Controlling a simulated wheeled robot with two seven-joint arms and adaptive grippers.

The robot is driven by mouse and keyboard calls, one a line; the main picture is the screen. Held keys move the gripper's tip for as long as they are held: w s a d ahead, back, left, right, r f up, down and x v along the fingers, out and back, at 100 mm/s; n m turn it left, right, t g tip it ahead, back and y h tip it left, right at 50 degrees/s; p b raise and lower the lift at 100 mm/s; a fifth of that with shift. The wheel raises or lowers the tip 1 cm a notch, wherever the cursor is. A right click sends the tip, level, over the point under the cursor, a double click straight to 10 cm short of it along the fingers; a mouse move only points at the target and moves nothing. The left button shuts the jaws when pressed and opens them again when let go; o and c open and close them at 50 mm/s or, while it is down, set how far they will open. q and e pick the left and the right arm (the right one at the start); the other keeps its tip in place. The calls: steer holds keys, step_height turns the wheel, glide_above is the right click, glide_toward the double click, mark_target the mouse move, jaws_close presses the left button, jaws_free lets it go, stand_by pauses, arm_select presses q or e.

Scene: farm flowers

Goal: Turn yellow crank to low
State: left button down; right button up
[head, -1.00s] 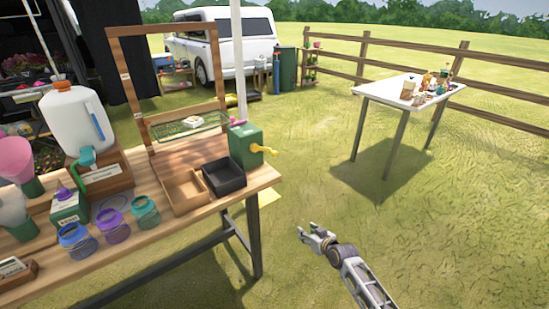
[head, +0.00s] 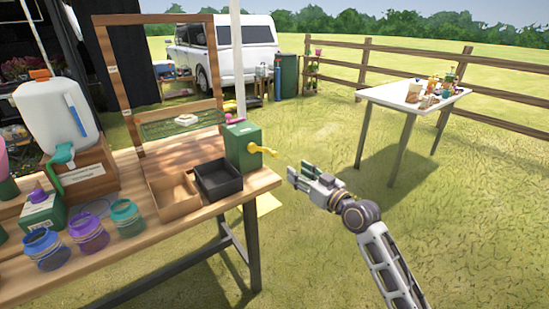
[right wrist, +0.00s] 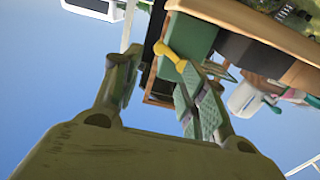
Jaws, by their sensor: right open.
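The yellow crank (head: 262,151) sticks out from the right side of a green box (head: 242,138) at the right end of the wooden table. My right gripper (head: 292,173) is open and empty, just right of the crank and a little below it in the head view, apart from it. In the right wrist view, the yellow crank (right wrist: 169,55) shows beyond the gap between the open fingers (right wrist: 157,75), with the green box (right wrist: 190,36) behind it. My left gripper is not in view.
The wooden table (head: 130,255) holds a black tray (head: 219,180), a brown tray (head: 174,192), several coloured jars and a white jug (head: 55,120). A white table (head: 385,95) with small items stands at the right. Open grass lies between the tables.

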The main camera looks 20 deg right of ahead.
steer(key=shift+r, duration=0.1)
steer(key=shift+w, duration=0.1)
stand_by(0.3)
glide_toward(276, 156)
steer(key=x, duration=0.3)
steer(key=shift+b+x, duration=0.55)
steer(key=shift+x, duration=0.65)
steer(key=shift+w+a+r, duration=0.1)
steer(key=shift+w+a, duration=0.25)
steer(key=shift+w, duration=0.25)
steer(key=shift+b+x, duration=0.3)
steer(key=shift+x, duration=0.7)
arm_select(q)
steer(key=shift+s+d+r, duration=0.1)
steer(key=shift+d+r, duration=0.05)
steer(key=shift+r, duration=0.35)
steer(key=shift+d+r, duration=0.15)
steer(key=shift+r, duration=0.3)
arm_select(e)
steer(key=shift+x, duration=1)
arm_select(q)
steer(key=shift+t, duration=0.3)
